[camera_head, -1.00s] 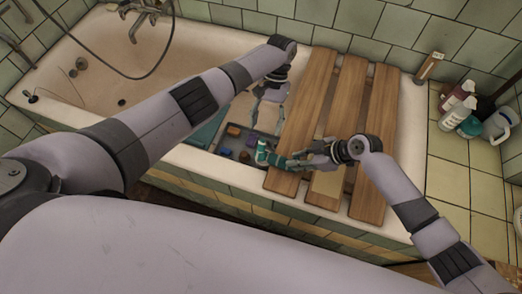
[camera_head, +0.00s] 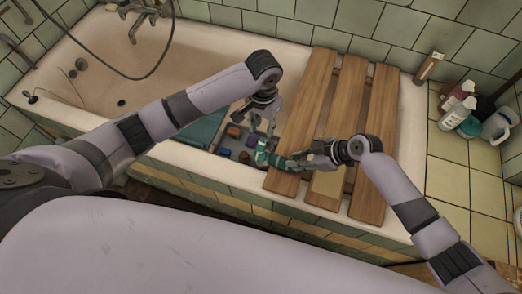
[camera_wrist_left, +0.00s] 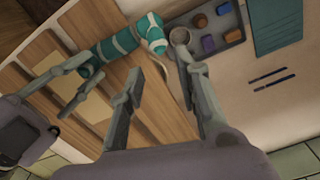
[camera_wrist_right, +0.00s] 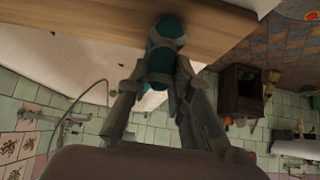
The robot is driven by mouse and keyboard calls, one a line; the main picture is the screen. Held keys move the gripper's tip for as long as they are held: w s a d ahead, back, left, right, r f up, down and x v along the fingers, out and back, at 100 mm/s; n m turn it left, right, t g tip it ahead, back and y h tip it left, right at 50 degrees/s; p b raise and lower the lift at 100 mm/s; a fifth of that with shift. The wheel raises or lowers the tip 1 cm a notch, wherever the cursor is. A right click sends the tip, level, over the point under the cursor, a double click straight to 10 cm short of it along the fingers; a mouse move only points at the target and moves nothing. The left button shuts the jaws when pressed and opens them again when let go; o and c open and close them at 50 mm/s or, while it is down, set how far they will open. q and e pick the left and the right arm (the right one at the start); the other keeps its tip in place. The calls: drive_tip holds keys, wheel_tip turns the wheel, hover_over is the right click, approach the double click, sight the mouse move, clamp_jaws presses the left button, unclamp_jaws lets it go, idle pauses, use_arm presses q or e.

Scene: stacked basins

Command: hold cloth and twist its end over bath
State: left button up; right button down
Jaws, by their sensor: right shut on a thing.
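The cloth (camera_head: 262,152) is a rolled teal-and-white band near the left edge of the wooden slats. In the left wrist view the cloth (camera_wrist_left: 115,46) lies along the slats with its free end toward the tray. My right gripper (camera_head: 297,161) is shut on it; the right wrist view shows the cloth (camera_wrist_right: 164,40) between the fingers (camera_wrist_right: 156,80). My left gripper (camera_head: 261,127) is just above the free end. In the left wrist view my left fingers (camera_wrist_left: 160,66) are apart with nothing between them. The bath (camera_head: 210,60) lies behind.
Wooden slats (camera_head: 311,95) lie across the right part of the bath. A grey tray with several coloured blocks (camera_wrist_left: 216,46) and a teal board (camera_wrist_left: 276,22) are beside the cloth end. Bottles (camera_head: 458,105) stand on the right ledge. The bath's left part is mostly clear.

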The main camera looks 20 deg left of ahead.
sight(262, 140)
use_arm(q)
drive_tip(key=shift+f, duration=3.4)
clamp_jaws()
